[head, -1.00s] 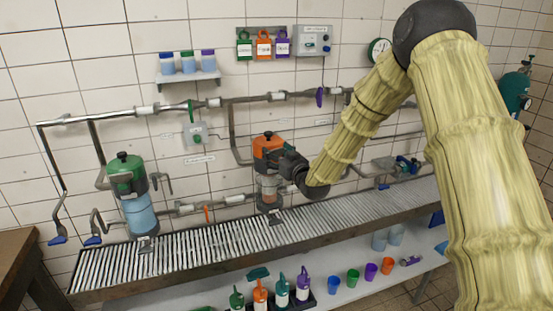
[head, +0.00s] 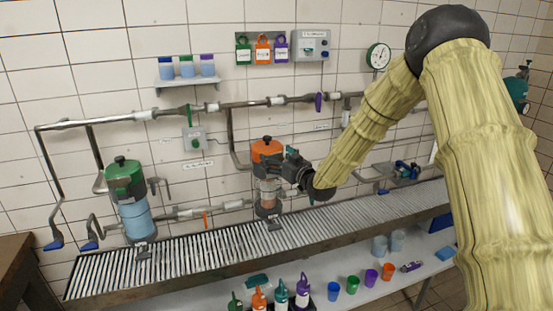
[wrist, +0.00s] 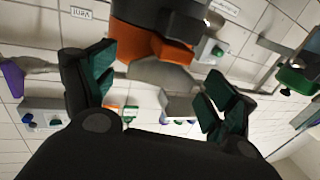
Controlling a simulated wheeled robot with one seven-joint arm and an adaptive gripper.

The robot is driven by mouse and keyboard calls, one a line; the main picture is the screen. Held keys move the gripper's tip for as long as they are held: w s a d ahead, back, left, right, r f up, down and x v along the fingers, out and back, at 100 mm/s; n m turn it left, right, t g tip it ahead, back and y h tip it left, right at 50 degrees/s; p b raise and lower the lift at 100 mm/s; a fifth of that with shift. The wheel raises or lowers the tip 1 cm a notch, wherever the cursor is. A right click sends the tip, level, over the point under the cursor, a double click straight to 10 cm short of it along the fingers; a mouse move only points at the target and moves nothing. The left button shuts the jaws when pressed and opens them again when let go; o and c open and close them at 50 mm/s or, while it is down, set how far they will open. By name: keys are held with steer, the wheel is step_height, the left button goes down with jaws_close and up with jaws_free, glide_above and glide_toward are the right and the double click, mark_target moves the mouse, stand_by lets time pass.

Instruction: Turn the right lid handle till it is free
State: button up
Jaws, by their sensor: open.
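The right vessel has an orange lid (head: 267,152) with a small dark knob-like handle (head: 267,139) on top, over a clear body on the grated bench. My gripper (head: 292,170) is at the right side of this lid, partly overlapping its lower edge. In the wrist view, the orange lid (wrist: 160,44) is at top centre, beyond the gap of my gripper (wrist: 160,72). Its dark fingers with teal pads stand wide apart and empty. Contact with the lid cannot be told. The handle is not clearly made out in the wrist view.
A green-lidded vessel (head: 124,183) stands at the left. Pipes (head: 245,103) with valves run along the tiled wall behind. The grated bench (head: 200,250) is clear between the vessels. Bottles and coloured cups (head: 353,284) stand on the shelf below.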

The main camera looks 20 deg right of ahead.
steer(key=v, duration=1.2)
steer(key=shift+w+d+f, duration=0.1)
steer(key=shift+d, duration=0.05)
